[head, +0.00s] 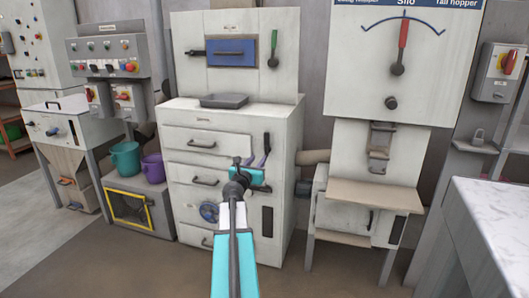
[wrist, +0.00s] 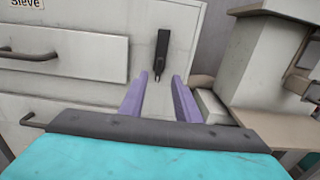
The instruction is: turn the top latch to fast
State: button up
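The top latch (wrist: 161,52) is a dark, narrow upright piece on the white face of the sieve cabinet (head: 180,115), to the right of its top drawer. In the head view it shows only in part (head: 267,142), just above my gripper. My gripper (wrist: 159,76) is open and empty, with two purple fingers apart. In the wrist view the latch's lower end lies just beyond and between the fingertips; I cannot tell whether they touch it. In the head view my gripper (head: 252,160) is in front of the cabinet's right side.
Drawer handles (wrist: 28,53) stick out to the left of the latch. A second dark upright piece (head: 267,221) sits lower on the cabinet. A pipe (head: 312,157) and the silo stand with its shelf (head: 365,196) are to the right. A grey tray (head: 223,100) lies on the cabinet.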

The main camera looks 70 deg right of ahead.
aim_at(266, 149)
jog(key=shift+w+d+b, duration=0.15)
jog(key=shift+d+b, duration=0.1)
jog(key=shift+d, duration=2.5)
jog(key=shift+w+d+b, duration=0.15)
jog(key=shift+d+b, duration=0.05)
jog(key=shift+d, duration=2.55)
